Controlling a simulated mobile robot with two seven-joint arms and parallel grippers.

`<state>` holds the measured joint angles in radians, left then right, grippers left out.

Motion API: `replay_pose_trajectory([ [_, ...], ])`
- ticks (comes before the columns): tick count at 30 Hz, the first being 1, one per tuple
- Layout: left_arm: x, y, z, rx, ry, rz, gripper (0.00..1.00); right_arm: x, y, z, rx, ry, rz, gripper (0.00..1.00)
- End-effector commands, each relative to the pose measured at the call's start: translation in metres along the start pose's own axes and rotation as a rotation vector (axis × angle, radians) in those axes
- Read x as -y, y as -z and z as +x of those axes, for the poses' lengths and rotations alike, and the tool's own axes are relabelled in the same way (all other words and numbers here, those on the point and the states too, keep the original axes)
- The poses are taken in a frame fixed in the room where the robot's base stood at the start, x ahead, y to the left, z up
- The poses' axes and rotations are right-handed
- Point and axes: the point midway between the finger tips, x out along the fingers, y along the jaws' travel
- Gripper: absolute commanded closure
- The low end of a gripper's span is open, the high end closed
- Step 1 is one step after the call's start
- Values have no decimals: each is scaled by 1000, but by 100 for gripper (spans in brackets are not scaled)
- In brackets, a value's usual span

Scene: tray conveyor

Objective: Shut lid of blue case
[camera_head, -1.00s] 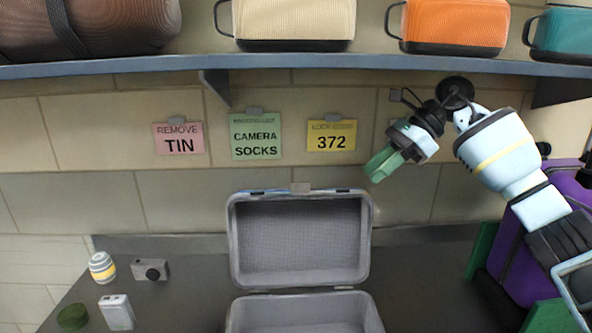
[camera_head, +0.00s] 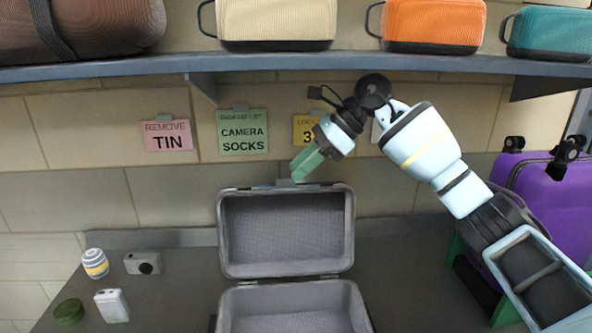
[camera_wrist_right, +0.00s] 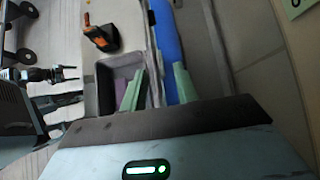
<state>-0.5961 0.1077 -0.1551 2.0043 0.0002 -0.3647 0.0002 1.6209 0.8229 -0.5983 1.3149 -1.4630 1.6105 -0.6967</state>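The case stands open on the dark counter, its lid (camera_head: 286,233) upright behind its base (camera_head: 292,306). Its inside is grey; a blue strip (camera_wrist_right: 167,38), apparently the lid's outside, shows in the right wrist view. My right gripper (camera_head: 302,173) points down and left just above the lid's top edge. Its two green fingers (camera_wrist_right: 158,88) are apart in the right wrist view, with the lid's edge seen between them; I cannot tell whether they touch it. The bottom of the base is cut off in the head view.
On the counter's left are a striped jar (camera_head: 95,263), a grey camera (camera_head: 143,263), a white box (camera_head: 112,305) and a green tin (camera_head: 69,311). A shelf (camera_head: 400,66) with bags runs above. A purple suitcase (camera_head: 540,200) stands at right.

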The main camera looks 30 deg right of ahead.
Motion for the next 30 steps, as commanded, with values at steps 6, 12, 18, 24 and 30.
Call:
replay_pose_trajectory([
  [6,1,-2,0,4,0,2,28,0,3,23,-2,-1,3,70],
  [12,0,-4,-1,9,0,1,28,0,2,28,-1,1,2,70],
  [18,0,-5,-2,11,0,1,28,0,3,27,-1,1,2,73],
  [24,0,-5,-2,11,0,1,28,0,3,27,-1,1,2,100],
  [30,0,-4,-2,10,1,1,28,1,3,27,-1,2,2,100],
])
